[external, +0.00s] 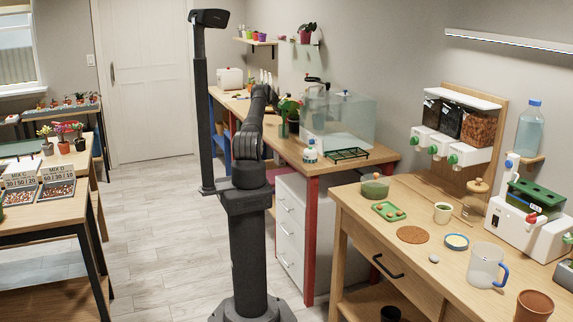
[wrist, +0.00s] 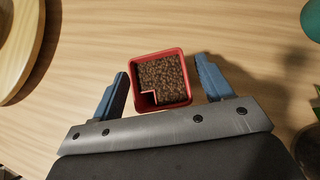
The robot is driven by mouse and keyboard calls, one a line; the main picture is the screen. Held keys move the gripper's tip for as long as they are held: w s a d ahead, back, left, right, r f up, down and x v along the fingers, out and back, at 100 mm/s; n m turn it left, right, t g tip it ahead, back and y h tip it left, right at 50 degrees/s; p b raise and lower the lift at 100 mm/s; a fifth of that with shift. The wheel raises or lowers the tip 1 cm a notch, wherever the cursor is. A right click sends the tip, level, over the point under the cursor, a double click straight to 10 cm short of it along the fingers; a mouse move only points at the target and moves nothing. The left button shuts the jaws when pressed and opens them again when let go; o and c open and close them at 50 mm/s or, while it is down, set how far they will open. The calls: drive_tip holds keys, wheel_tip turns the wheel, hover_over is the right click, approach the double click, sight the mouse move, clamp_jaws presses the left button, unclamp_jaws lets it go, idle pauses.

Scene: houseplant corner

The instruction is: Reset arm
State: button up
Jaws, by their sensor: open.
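In the wrist view, my gripper (wrist: 163,72) is open, with its two blue fingers spread apart. A square red pot (wrist: 165,107) filled with brown soil is between and slightly beyond the fingertips. A small notch shows at its near left corner. Neither finger visibly touches the pot, and nothing is held. The pot is over a light wooden tabletop (wrist: 90,40). In the external view, my arm reaches toward the middle bench (external: 380,155), and the gripper is hidden behind it; I cannot make out the red pot there.
A round wooden object (wrist: 22,45) lies left of the pot. Dark leaves (wrist: 305,95) and a teal round object (wrist: 312,18) are at the right. On the middle bench are a glass tank (external: 350,120), a leafy plant (external: 290,108) and a white bottle (external: 310,152).

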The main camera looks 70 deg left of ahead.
idle(0.3)
drive_tip(key=shift+s+d+r, duration=0.1)
drive_tip(key=shift+s+r, duration=0.2)
drive_tip(key=shift+r, duration=0.1)
drive_tip(key=v, duration=1.1)
drive_tip(key=x, duration=1.2)
drive_tip(key=shift+w+f, duration=0.1)
drive_tip(key=shift+f, duration=0.3)
drive_tip(key=r, duration=0.5)
drive_tip(key=shift+w+d+r, duration=0.1)
drive_tip(key=shift+d, duration=0.2)
drive_tip(key=w+d+r+m+h, duration=0.1)
drive_tip(key=w+d+r+m, duration=0.1)
drive_tip(key=w+d+r, duration=0.5)
drive_tip(key=w+d+r+m+h, duration=0.2)
drive_tip(key=w+d+r, duration=0.6)
drive_tip(key=d+r, duration=0.8)
drive_tip(key=w+d+r+m+t+h, duration=0.1)
drive_tip(key=w+d+r, duration=0.6)
drive_tip(key=d, duration=1.4)
wheel_tip(320, 180, up, 5)
drive_tip(key=shift+w+d+f+m+h, duration=0.2)
drive_tip(key=shift+w+d+m+h, duration=0.2)
